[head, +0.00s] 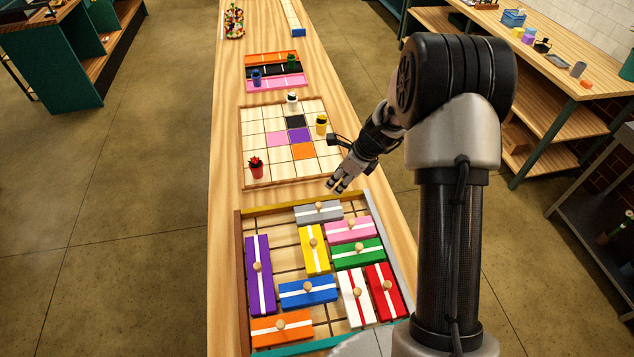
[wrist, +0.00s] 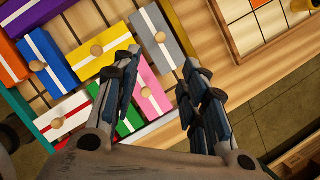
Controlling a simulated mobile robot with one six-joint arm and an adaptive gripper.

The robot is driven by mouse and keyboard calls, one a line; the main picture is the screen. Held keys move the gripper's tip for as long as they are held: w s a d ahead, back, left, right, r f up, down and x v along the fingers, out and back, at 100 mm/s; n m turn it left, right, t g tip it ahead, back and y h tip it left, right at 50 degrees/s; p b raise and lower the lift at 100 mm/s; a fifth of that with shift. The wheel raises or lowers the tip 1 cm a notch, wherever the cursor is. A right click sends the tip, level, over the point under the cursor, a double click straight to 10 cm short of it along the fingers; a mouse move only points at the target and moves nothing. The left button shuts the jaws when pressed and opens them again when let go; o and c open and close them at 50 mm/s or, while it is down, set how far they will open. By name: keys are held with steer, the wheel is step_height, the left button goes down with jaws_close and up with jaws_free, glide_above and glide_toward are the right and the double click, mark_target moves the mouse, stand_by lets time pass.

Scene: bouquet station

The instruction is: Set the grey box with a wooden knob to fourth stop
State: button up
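The grey box (head: 318,213) has a white stripe and a round wooden knob. It lies crosswise at the far end of the framed tray (head: 239,262), by the yellow end wall. Bare tray floor shows to its left, and the pink box (head: 350,230) sits just nearer on the right. My gripper (head: 337,184) is above the table just beyond the yellow wall, apart from the box. In the wrist view the grey box (wrist: 171,33) and its knob show just past the fingertips. My gripper (wrist: 162,60) is open, with nothing between its fingers.
The tray also holds yellow (head: 313,250), green (head: 358,254), blue (head: 308,292), purple (head: 260,276) and other knobbed boxes. Beyond it, a square grid board (head: 267,170) carries small potted items. Bare wood lies between board and tray.

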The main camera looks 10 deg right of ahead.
mark_target(319, 204)
steer(key=shift+m, duration=0.3)
steer(key=b+x, duration=0.1)
steer(key=x, duration=1.7)
steer(key=shift+d+f, duration=0.15)
steer(key=shift+c, duration=0.2)
jaws_close()
